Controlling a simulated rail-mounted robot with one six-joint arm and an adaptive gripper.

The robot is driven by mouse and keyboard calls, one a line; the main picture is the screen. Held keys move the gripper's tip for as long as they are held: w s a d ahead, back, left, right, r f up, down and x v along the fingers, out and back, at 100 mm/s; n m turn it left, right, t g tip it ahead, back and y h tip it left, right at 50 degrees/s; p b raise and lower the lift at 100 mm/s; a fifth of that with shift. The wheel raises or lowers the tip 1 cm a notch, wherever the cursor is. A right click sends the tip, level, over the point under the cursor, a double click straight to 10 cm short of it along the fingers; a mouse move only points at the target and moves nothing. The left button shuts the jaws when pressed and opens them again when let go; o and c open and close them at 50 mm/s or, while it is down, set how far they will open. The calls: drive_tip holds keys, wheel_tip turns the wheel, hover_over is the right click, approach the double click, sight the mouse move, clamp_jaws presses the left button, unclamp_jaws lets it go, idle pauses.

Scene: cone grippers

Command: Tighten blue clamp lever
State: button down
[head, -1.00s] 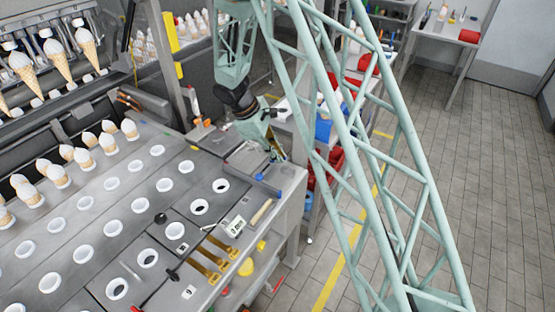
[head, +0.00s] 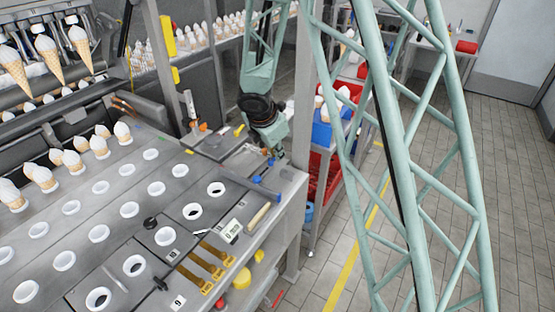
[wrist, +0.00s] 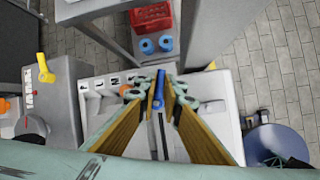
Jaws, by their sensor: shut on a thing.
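The blue clamp lever (wrist: 158,92) stands between the fingertips of my gripper (wrist: 158,86) in the wrist view, with a dark slot or rod running below it. My gripper's two fingers are closed in on it from both sides. In the head view my gripper (head: 277,154) is low over the back right corner of the grey worktable (head: 290,184). A small blue part shows at its tip there, but the grip itself is too small to make out.
A yellow lever (wrist: 45,69) stands left of my gripper in the wrist view. Behind are a red crate (wrist: 152,20) and blue rolls (wrist: 147,46). On the table are a blue bar (head: 262,189), brass strips (head: 207,262) and several white-rimmed holes. Open floor (head: 510,200) lies to the right.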

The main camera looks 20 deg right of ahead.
drive_tip(key=shift+w+a+n+t+y+b, duration=0.1)
drive_tip(key=shift+w+n+t+y+b, duration=0.2)
drive_tip(key=shift+n, duration=0.6)
drive_tip(key=shift+w+a+n+t+y+b, duration=0.15)
drive_tip(key=shift+n+y, duration=0.25)
drive_tip(key=shift+n, duration=0.5)
drive_tip(key=shift+s, duration=0.1)
drive_tip(key=c, duration=2.8)
unclamp_jaws()
drive_tip(key=shift+d, duration=0.1)
drive_tip(key=shift+r, duration=0.1)
drive_tip(key=shift+v, duration=5.9)
